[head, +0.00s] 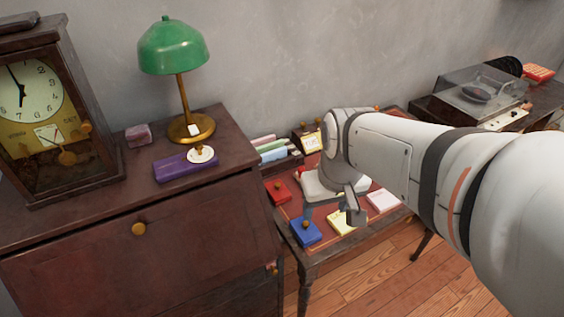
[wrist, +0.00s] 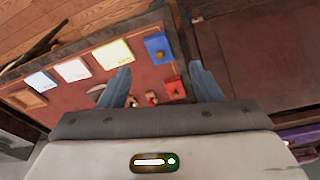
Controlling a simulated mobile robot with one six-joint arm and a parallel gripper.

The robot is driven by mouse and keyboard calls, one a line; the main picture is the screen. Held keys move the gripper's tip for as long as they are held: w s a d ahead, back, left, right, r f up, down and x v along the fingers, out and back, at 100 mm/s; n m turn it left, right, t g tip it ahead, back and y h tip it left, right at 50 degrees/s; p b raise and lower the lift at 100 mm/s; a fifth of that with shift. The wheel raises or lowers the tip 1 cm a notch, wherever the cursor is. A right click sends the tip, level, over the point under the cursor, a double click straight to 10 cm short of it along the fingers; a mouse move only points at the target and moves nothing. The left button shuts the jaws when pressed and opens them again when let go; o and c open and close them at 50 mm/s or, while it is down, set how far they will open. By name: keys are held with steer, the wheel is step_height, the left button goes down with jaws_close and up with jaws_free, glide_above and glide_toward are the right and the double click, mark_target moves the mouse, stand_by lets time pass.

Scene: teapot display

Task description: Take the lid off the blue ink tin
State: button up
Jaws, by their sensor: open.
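The blue ink tin (head: 305,232) sits near the front left corner of the red-topped desk. Its lid is on, with a small brass knob (head: 306,223) on top. In the wrist view the blue tin (wrist: 155,42) lies ahead of my fingers, between their lines. My gripper (head: 331,213) is open and empty above the desk. Both bluish fingers show in the wrist view (wrist: 160,67), spread wide. I cannot tell the exact height of the fingers above the tin.
A red tin (head: 278,192) stands behind the blue one, a yellow tin (head: 341,222) to its right, and a white one (head: 382,200) further right. The dark cabinet (head: 140,260) rises close on the left, bearing a green lamp (head: 173,48). A record player (head: 482,92) stands back right.

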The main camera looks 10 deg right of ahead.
mark_target(306, 224)
steer(key=o, duration=0.4)
steer(key=w+f+n+b, duration=0.1)
steer(key=w+f+b, duration=0.1)
steer(key=w+f, duration=0.2)
steer(key=w+f+n+g+b, duration=0.1)
steer(key=w+f+b, duration=0.2)
steer(key=w+f, duration=0.1)
steer(key=w+f+g+b, duration=0.1)
steer(key=w+f+b, duration=0.1)
steer(key=w+f, duration=0.2)
steer(key=shift+w+f+n, duration=0.2)
steer(key=shift+f+n, duration=0.2)
steer(key=shift+f, duration=0.9)
steer(key=shift+o, duration=0.2)
steer(key=shift+s+f+b, duration=0.15)
steer(key=shift+f+b, duration=0.2)
steer(key=shift+f, duration=1.55)
steer(key=shift+s+f+b, duration=0.15)
steer(key=shift+f+b, duration=0.2)
steer(key=shift+f, duration=1.55)
